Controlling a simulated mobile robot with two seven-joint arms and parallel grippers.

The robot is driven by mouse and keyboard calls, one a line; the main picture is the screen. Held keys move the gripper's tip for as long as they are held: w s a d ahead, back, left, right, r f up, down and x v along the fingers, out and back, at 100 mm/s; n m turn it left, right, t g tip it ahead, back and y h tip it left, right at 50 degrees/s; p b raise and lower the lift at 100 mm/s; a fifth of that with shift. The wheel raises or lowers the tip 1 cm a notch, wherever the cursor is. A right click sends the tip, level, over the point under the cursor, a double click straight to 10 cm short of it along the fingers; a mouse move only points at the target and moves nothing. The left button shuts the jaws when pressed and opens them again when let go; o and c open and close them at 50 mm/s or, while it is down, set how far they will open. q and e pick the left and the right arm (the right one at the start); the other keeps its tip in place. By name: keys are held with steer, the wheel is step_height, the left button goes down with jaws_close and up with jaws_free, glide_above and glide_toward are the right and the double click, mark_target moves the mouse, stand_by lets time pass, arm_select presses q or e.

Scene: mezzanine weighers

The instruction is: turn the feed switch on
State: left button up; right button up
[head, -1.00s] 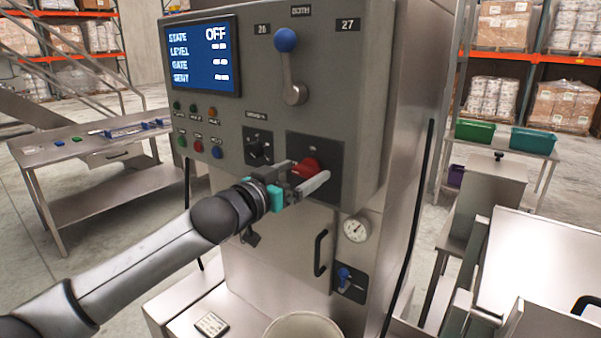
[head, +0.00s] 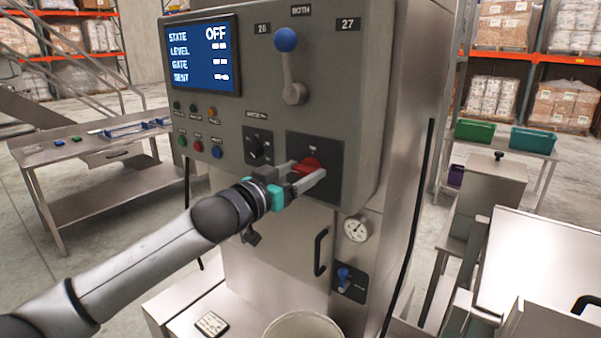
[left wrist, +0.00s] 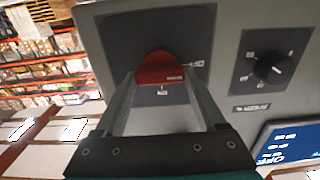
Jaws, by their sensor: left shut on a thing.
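The feed switch is a red rotary knob (head: 308,165) on a dark square plate (head: 330,150) at the lower right of the grey control panel. My left gripper (head: 302,176) has its fingers on either side of the knob and is shut on it. In the left wrist view the red knob (left wrist: 160,68) sits between the two fingertips (left wrist: 160,85). The screen (head: 203,58) on the panel reads STATE OFF. My right gripper is not in view.
A smaller black selector knob (head: 257,148) is left of the red one. A blue-balled lever (head: 290,65) is above. Coloured buttons (head: 198,146) sit below the screen. A gauge (head: 356,229) and a door handle (head: 320,252) are below the panel.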

arm_select(q)
steer(key=m+p, duration=0.3)
steer(key=shift+d+r, duration=0.1)
steer(key=m+p, duration=0.3)
steer(key=m, duration=0.1)
steer(key=shift+s+m, duration=0.1)
steer(key=shift+m, duration=0.2)
steer(key=m+p, duration=0.1)
steer(key=m, duration=0.1)
steer(key=m+p, duration=0.1)
steer(key=m, duration=0.2)
steer(key=shift+d+f, duration=0.1)
steer(key=shift+f, duration=0.1)
steer(key=m+p, duration=0.1)
steer(key=m, duration=0.4)
steer(key=shift+f, duration=0.1)
steer(key=shift+m, duration=0.3)
steer(key=o, duration=1.3)
steer(key=shift+s, duration=0.15)
